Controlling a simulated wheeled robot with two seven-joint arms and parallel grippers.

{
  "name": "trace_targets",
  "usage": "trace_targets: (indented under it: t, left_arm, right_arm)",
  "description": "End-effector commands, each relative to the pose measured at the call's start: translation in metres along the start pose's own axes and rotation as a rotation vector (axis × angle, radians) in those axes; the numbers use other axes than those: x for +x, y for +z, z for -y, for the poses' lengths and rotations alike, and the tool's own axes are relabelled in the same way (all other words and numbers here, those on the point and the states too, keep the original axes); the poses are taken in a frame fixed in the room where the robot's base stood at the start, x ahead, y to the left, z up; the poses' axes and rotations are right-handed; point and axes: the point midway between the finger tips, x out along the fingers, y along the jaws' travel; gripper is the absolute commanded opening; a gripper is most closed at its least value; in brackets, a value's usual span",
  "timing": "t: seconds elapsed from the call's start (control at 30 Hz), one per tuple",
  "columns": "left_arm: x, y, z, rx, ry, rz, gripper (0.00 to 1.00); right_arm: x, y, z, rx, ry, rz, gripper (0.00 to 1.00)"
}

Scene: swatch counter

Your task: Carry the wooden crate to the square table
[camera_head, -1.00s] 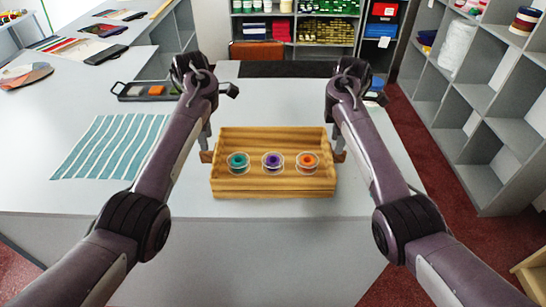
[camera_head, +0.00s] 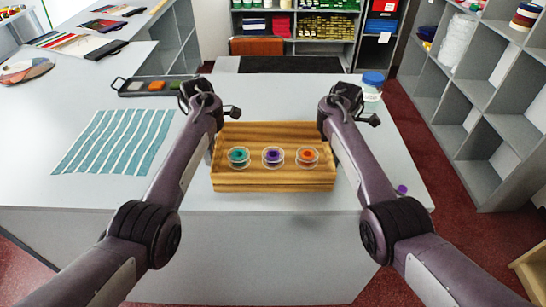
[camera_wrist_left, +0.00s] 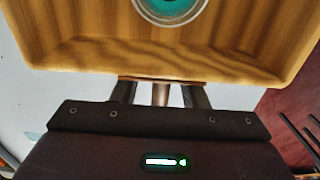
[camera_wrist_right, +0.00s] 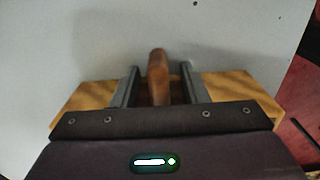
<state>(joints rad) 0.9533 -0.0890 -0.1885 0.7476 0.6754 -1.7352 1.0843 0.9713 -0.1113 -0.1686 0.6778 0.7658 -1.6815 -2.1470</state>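The wooden crate (camera_head: 273,182) stands level on the near part of the white counter. It holds three clear cups, one teal (camera_head: 238,156), one purple (camera_head: 273,156) and one orange (camera_head: 307,156). My left gripper (camera_wrist_left: 160,88) is at the crate's left end, its fingers apart on either side of a brown handle (camera_wrist_left: 160,96), with gaps showing. My right gripper (camera_wrist_right: 159,72) is at the right end, its fingers also apart around a brown handle (camera_wrist_right: 158,80). In the head view my arms hide both handles. I cannot make out a separate square table.
A striped teal cloth (camera_head: 115,142) lies left of the crate, and a dark tray (camera_head: 155,87) behind it. A blue-lidded jar (camera_head: 371,88) and a small purple item (camera_head: 402,189) are to the right. Grey shelving (camera_head: 480,120) stands right, across a strip of red floor.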

Motion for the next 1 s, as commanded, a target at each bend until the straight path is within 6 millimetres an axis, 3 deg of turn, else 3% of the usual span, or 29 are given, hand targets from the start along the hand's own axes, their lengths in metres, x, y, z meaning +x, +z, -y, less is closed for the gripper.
trace_targets:
  t: [0.2,0.5,1.0]
  left_arm:
    - [0.0003,0.0002,0.0001,0.000,0.000,0.000,0.40]
    - [0.0001,0.0002,0.0001,0.001,0.000,0.000,0.01]
    - [-0.0028,0.0002,-0.0005,0.001,0.002,0.000,0.00]
  right_arm:
    - [0.0002,0.0000,0.0001,0.000,0.000,0.000,0.40]
    - [0.0000,0.0001,0.0000,0.000,0.000,0.000,0.01]
    - [-0.0030,0.0002,-0.0006,0.000,0.002,0.000,0.00]
